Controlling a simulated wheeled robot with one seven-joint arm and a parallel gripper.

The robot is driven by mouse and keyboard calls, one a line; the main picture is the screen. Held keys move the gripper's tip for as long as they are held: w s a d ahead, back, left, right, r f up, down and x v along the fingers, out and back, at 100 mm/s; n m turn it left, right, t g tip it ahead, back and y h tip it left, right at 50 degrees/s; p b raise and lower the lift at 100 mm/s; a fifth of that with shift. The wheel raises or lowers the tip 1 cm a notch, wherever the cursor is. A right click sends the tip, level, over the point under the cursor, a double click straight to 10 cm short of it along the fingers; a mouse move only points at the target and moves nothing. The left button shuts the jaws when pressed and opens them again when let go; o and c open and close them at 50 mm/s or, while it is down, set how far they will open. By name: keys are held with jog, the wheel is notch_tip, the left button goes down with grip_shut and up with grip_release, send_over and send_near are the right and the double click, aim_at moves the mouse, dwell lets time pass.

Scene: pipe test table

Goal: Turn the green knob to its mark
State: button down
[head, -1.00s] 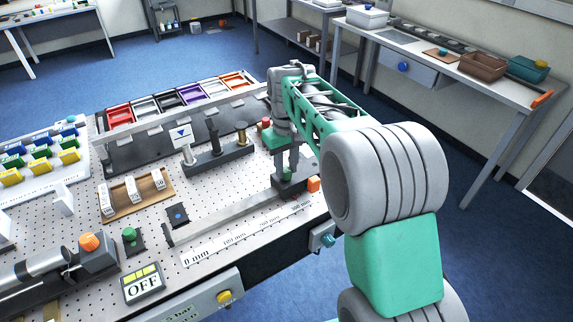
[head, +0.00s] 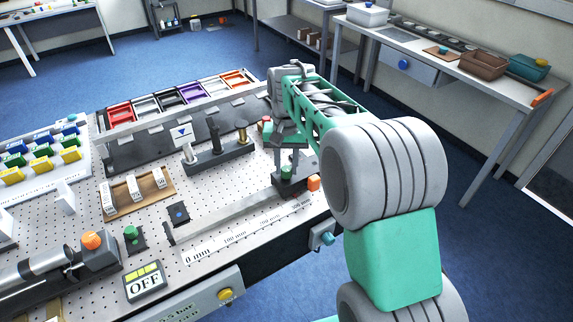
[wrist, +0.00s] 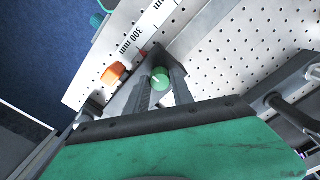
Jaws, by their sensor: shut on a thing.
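The green knob (head: 287,172) sits on a dark block at the right end of the grey rail on the pegboard table. In the wrist view the round knob (wrist: 160,78) shows a pale line on its top. My gripper (head: 288,164) points down at it. In the wrist view my gripper (wrist: 160,86) has one finger on each side of the knob and is shut on it. The knob's mark cannot be made out clearly.
An orange block (head: 314,183) stands close to the right of the knob, and a printed millimetre scale (head: 235,239) runs in front of the rail. Another green knob (head: 131,233) is at the front left. A post rack (head: 218,156) stands behind the rail.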

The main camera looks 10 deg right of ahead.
aim_at(287, 169)
dwell(0.3)
jog(key=c, duration=1.1)
grip_release()
jog(key=shift+r, duration=0.1)
notch_tip(287, 169, up, 8)
jog(key=shift+f+b, duration=0.2)
jog(key=shift+b, duration=0.2)
